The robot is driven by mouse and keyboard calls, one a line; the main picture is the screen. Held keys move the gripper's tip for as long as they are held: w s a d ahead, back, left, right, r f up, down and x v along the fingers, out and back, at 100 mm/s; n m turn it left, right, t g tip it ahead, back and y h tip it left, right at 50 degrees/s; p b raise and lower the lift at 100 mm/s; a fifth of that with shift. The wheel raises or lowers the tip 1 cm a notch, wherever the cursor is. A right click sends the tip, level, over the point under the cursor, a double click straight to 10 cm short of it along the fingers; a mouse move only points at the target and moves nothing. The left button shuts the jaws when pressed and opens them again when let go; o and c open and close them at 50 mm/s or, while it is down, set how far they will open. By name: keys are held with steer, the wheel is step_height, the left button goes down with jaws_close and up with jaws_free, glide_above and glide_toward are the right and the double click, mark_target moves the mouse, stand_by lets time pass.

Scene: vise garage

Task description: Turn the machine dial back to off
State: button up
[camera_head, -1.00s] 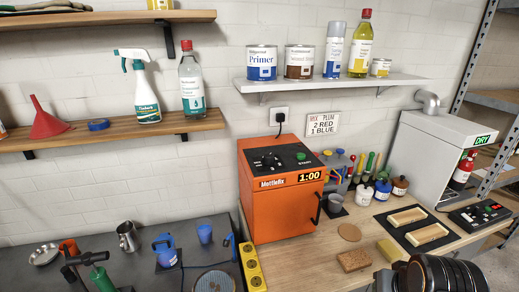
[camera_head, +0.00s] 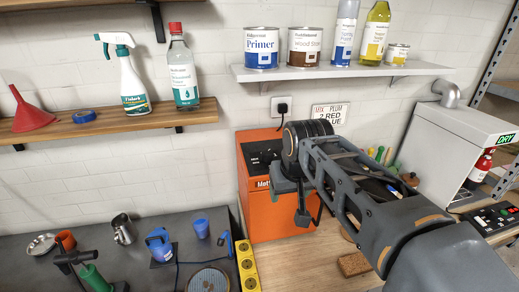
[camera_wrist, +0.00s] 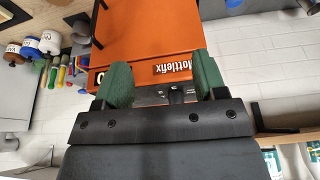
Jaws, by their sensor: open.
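The orange Mottlefix machine (camera_head: 265,215) stands on the wooden bench; its black top panel (camera_head: 260,153) is partly hidden behind my arm in the head view. In the wrist view its orange body (camera_wrist: 150,30) fills the upper middle. A dark knob-like shape, likely the dial (camera_wrist: 176,95), shows low between my fingers; its setting cannot be read. My gripper (camera_wrist: 162,75) is open, its two green fingers apart with nothing held, over the machine's top. In the head view the gripper is mostly hidden behind my wrist, above the machine's front.
A shelf with cans and bottles (camera_head: 325,72) hangs above the machine. A power plug (camera_head: 281,104) and cord are behind it. A grey DRY machine (camera_head: 455,140) stands right.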

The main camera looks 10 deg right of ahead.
steer(key=w+r+g+p, duration=0.1)
steer(key=w+r, duration=0.7)
steer(key=w, duration=0.1)
step_height(320, 180, up, 4)
steer(key=g+p, duration=0.2)
steer(key=g, duration=0.1)
glide_above(267, 152)
step_height(267, 152, down, 13)
steer(key=b, duration=0.4)
steer(key=shift+d+f+b, duration=0.1)
steer(key=shift+f+b, duration=0.1)
steer(key=shift+b, duration=0.15)
steer(key=shift+c, duration=0.5)
steer(key=c, duration=0.8)
